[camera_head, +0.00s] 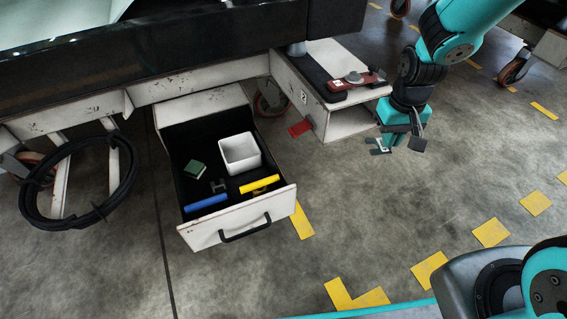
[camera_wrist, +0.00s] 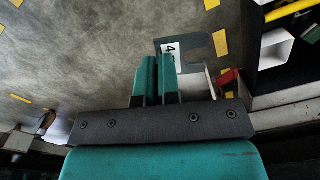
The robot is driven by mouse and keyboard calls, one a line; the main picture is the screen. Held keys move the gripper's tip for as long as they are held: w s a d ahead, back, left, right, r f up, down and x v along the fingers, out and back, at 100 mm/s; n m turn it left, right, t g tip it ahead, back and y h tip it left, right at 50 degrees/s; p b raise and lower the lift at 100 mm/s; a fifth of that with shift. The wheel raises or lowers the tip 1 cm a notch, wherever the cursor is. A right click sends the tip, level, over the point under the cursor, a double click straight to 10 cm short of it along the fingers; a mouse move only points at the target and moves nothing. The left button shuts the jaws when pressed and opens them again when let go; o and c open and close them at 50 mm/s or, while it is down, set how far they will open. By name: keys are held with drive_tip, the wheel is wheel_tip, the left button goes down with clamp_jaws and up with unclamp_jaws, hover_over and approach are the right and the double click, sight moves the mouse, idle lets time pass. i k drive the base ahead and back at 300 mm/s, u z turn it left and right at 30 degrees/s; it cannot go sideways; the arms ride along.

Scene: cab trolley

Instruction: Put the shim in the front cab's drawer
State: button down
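The shim (camera_wrist: 205,44) is a thin grey plate with a slot and a white label marked 4. In the head view the shim (camera_head: 379,147) hangs just off the fingertips, above the floor. My gripper (camera_wrist: 158,68) is shut on it; in the head view my gripper (camera_head: 387,140) is beside the low white unit, right of the drawer. The open drawer (camera_head: 205,235) has a worn white front, a black handle and a dark inside. It also shows at the upper right of the wrist view (camera_wrist: 254,45).
The drawer holds a white bin (camera_head: 240,139), a green block (camera_head: 195,169), a blue piece (camera_head: 206,203), a yellow piece (camera_head: 260,184) and a small grey piece. The low white unit (camera_head: 350,122) carries a red tool (camera_head: 350,82). A red piece (camera_head: 300,128) sits between unit and drawer.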

sight(196, 194)
drive_tip(key=u, duration=0.5)
drive_tip(key=k, duration=0.55)
drive_tip(key=u, duration=0.9)
drive_tip(key=i, duration=1.3)
drive_tip(key=z, duration=0.25)
